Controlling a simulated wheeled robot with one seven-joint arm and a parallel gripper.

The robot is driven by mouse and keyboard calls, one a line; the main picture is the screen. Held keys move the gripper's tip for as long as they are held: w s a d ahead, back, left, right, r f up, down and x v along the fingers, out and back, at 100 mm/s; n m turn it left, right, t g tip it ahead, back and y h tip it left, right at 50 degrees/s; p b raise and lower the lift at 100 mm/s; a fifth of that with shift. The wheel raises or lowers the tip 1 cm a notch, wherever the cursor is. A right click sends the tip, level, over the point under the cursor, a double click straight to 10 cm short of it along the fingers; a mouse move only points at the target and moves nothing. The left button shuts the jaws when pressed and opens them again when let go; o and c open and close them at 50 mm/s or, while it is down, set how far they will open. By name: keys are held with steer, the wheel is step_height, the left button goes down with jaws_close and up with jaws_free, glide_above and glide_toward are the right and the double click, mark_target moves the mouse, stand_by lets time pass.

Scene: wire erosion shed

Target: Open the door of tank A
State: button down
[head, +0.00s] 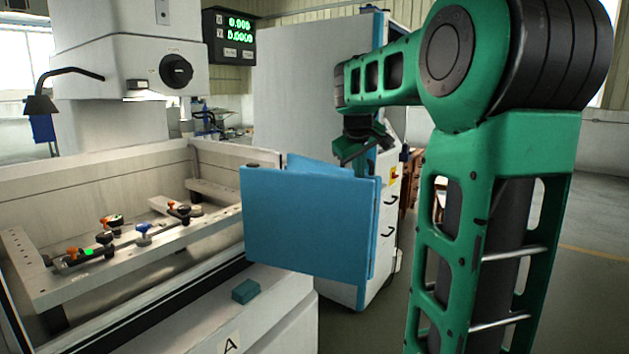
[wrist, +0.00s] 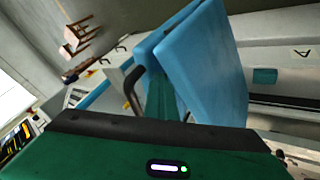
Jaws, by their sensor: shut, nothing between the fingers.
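Tank A (head: 115,267) is the white open tank at left, with its letter A label (head: 229,343) low on the front. Its blue door (head: 305,220) stands swung out at an angle from the tank's right front corner, so the tank interior shows. The door also shows in the wrist view (wrist: 205,65), with a dark bar handle (wrist: 134,84) beside it. My gripper (head: 362,152) is above and behind the door's right end. Its green fingers (wrist: 162,100) are shut and empty, close beside the door and handle; whether they touch is unclear.
Clamps and knobs sit on the rails (head: 140,240) inside the tank. A teal block (head: 245,291) is on the tank's front ledge. A white cabinet (head: 388,225) stands behind the door. A readout (head: 230,38) hangs above. Open floor (head: 595,240) lies at right.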

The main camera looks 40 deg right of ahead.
steer(key=shift+s+d+r+m, duration=0.1)
steer(key=shift+s+d+m, duration=0.1)
steer(key=shift+d, duration=0.25)
steer(key=shift+s+d+m, duration=0.1)
steer(key=shift+s+d, duration=0.05)
steer(key=shift+d, duration=0.3)
steer(key=w+a+v, duration=0.1)
steer(key=v, duration=1)
steer(key=shift+a, duration=0.4)
steer(key=shift+f, duration=0.25)
steer(key=s+a+f+m+g+y, duration=0.1)
steer(key=s+a+f+y, duration=0.1)
steer(key=s+a+f, duration=0.3)
steer(key=s+a+f+m+g+y, duration=0.2)
steer(key=s+a+f, duration=0.3)
steer(key=s+f, duration=0.6)
steer(key=s+a+f+m+g+y, duration=0.1)
steer(key=s+a+f, duration=0.4)
steer(key=s+f, duration=0.4)
step_height(320, 180, down, 5)
steer(key=shift+a+r+m+g+y, duration=0.1)
steer(key=shift+a+m+g+y, duration=0.2)
steer(key=shift+a+y, duration=0.1)
steer(key=shift+s, duration=0.15)
